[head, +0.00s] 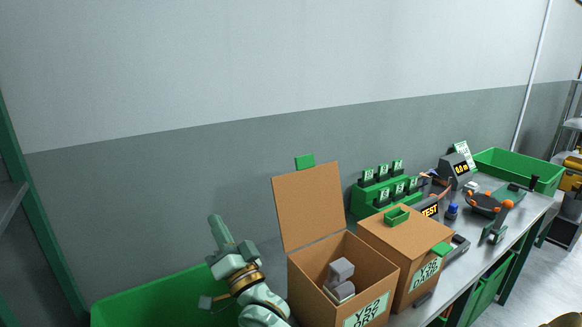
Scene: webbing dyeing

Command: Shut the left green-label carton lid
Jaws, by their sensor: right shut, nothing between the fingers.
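The left carton (308,277) is brown cardboard with a pale green label (368,309) on its front. Its lid (309,206) stands up at the back, leaning slightly, with a green tab (305,161) on the top edge. Grey blocks (341,271) show inside the open box. My right gripper (217,222) is to the left of the lid and carton, pointing up, shut and empty. It appears apart from the lid. My left gripper is not in view.
A second carton (385,242), closed, stands right of the left one. Beyond it are a green rack of tags (371,197), a display device (456,167), an orange-and-dark tool (487,203) and a green bin (520,170).

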